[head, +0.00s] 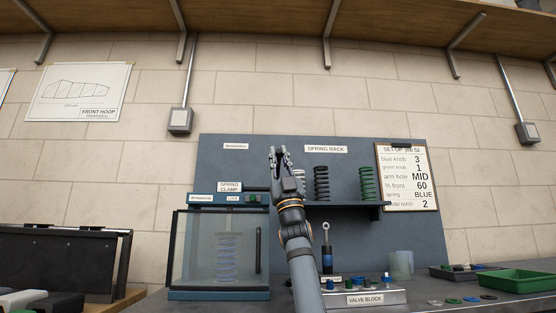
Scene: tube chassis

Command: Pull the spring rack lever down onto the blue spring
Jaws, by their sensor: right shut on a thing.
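My right gripper (279,153) points up in front of the grey back panel, left of the "SPRING RACK" label. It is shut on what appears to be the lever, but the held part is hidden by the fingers. A dark bar (256,188) runs from the clamp top towards my gripper and passes out of sight behind it. A bluish spring (228,258) stands upright inside the clear-fronted spring clamp (218,295), below and left of my gripper. My left gripper is not in view.
A white spring (300,180), a black spring (321,183) and a green spring (367,183) stand at the rack shelf (350,206). The valve block (364,298), a damper (327,256) and a green tray (518,281) are lower right. A setup sheet (408,178) hangs right.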

